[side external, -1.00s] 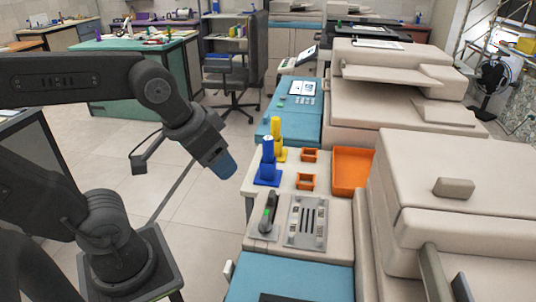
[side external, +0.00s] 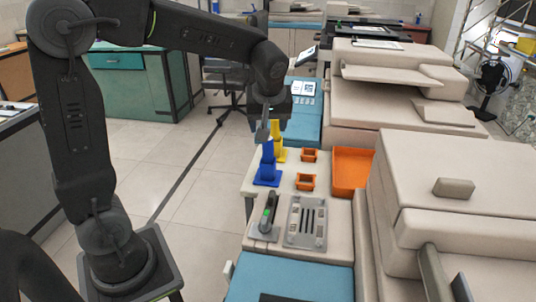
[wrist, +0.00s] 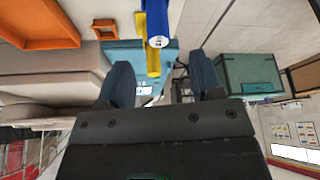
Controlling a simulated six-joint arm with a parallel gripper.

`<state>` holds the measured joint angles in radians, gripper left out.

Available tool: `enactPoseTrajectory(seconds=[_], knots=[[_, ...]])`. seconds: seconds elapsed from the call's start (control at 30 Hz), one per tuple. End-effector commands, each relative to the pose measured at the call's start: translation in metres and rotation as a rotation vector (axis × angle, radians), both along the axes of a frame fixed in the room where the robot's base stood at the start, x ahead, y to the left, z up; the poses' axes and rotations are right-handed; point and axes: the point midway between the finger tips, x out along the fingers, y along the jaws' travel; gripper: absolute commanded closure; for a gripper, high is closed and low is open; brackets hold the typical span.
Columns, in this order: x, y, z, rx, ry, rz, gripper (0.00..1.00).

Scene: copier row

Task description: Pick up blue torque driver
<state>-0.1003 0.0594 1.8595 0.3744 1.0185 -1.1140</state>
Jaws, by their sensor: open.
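The blue torque driver (side external: 267,157) stands upright in a blue holder (side external: 267,179) on the white table; in the wrist view the driver (wrist: 156,22) shows at the top centre, its pale end facing me. My gripper (side external: 263,130) points down just above and slightly left of the driver's top in the side view. In the wrist view my gripper (wrist: 162,78) has its two blue fingers apart with nothing held, and the driver lies beyond the fingertips, between their lines. Whether a finger touches the driver is unclear.
A yellow driver (side external: 278,135) stands upright close behind the blue one. Two small orange bins (side external: 306,182) and a large orange tray (side external: 352,169) lie to the right. A grey slotted fixture (side external: 305,222) is in front. Beige copiers (side external: 440,185) stand further right.

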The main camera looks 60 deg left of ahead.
Motion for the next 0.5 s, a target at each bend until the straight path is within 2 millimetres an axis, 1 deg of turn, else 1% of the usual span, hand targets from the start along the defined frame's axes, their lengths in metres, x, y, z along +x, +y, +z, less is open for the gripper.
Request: enactPoseTrajectory(seconds=[0.03,0.1,0.2,0.37,0.5], knots=[[0.001,0.004,-0.010,-0.001,0.005,0.002,0.40],[0.004,0.007,-0.020,0.000,0.004,0.000,0.40],[0.006,0.011,-0.030,0.001,0.001,-0.001,0.40],[0.008,0.014,-0.039,0.000,0.002,-0.001,0.40],[0.012,0.019,-0.056,-0.002,0.005,0.000,0.40]])
